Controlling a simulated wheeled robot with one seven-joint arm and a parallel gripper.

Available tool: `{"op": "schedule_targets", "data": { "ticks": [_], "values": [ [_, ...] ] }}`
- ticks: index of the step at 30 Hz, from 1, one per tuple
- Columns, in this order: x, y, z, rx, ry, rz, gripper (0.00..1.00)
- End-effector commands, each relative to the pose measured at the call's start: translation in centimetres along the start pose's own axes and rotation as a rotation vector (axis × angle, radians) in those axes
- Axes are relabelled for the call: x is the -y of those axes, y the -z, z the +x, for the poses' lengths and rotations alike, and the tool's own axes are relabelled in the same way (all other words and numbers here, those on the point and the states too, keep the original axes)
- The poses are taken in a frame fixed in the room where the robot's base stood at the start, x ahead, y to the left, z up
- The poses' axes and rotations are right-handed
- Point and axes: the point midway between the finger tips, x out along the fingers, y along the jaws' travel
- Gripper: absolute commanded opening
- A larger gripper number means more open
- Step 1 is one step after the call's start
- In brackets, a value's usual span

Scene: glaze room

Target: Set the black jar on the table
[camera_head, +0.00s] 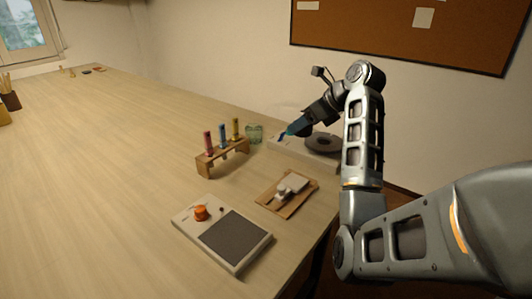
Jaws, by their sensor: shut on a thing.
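My gripper (289,133) is at the far right part of the table, above the left end of a pale device with a dark round disc (322,143). My gripper is small in the view and points down to the left. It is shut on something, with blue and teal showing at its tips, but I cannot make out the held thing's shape. I cannot clearly pick out a black jar; dark parts of my wrist blend together there. The wooden table (110,150) stretches from the front to the far left.
A greenish glass jar (254,134) stands left of my gripper. A wooden rack (222,157) holds red, blue and yellow tubes. A wooden board (287,194) with white pieces and a pale device with an orange knob (201,213) lie nearer. The table's left and middle are clear.

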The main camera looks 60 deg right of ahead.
Motion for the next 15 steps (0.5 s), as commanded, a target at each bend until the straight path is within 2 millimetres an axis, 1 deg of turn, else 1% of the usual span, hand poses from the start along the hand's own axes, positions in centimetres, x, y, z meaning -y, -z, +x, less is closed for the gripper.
{"op": "schedule_targets", "data": {
  "ticks": [1,3,9,12,15],
  "values": [
    [-0.8,-0.1,1.1,-0.002,-0.004,-0.001,0.13],
    [-1.8,-0.3,2.5,-0.002,-0.005,-0.002,0.13],
    [-4.2,-0.9,6.4,-0.001,-0.003,-0.001,0.13],
    [-5.0,-1.1,7.8,-0.001,-0.002,-0.001,0.13],
    [-5.6,-1.2,8.6,0.000,-0.001,0.000,0.13]
  ]
}}
